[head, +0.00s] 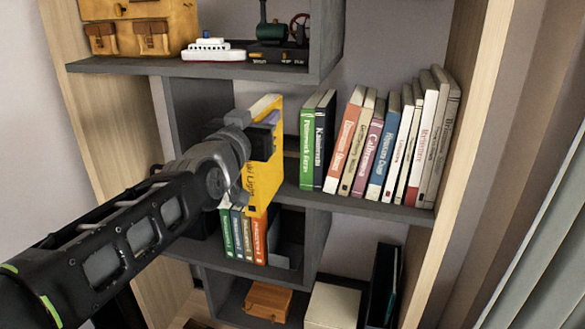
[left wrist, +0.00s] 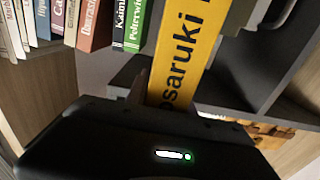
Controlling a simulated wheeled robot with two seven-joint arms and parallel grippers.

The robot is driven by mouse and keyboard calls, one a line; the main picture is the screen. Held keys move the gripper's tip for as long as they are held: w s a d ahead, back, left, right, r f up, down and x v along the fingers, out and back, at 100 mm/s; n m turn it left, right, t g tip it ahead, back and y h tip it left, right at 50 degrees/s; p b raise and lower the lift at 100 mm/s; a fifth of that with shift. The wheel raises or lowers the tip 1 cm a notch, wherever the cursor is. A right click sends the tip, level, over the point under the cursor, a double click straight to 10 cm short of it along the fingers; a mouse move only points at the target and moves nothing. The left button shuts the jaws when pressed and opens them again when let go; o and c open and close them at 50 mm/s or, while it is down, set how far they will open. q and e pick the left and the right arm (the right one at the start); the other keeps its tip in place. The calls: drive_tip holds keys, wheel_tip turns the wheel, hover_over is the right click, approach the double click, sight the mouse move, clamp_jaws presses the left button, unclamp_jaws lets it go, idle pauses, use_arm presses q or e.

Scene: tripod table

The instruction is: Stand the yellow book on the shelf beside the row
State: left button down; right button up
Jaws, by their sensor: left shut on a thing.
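The yellow book (head: 264,170) is upright in my left gripper (head: 262,140), which is shut on it. In the head view it is in front of the shelf, left of the row, with a gap between it and the green book (head: 306,148). In the left wrist view the yellow book (left wrist: 185,45) shows its spine with dark lettering, and the row is to its left. The row of books (head: 385,145) stands on the middle shelf (head: 360,206), several of them leaning. My right gripper is out of view.
Lower shelves hold several small books (head: 243,235), a wooden box (head: 268,300), a pale box (head: 333,305) and a dark binder (head: 383,285). A toy ship (head: 213,50) and a toy engine (head: 275,35) stand on the shelf above. A wooden side panel (head: 470,110) bounds the right.

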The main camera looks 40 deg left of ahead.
use_arm(q)
drive_tip(key=shift+s+r, duration=0.2)
drive_tip(key=p+x, duration=0.4)
drive_tip(key=x, duration=1.3)
drive_tip(key=f, duration=0.1)
drive_tip(key=w+f+p, duration=0.1)
drive_tip(key=f, duration=0.1)
drive_tip(key=shift+a+f, duration=0.2)
drive_tip(key=shift+f, duration=0.2)
drive_tip(key=c, duration=1.1)
unclamp_jaws()
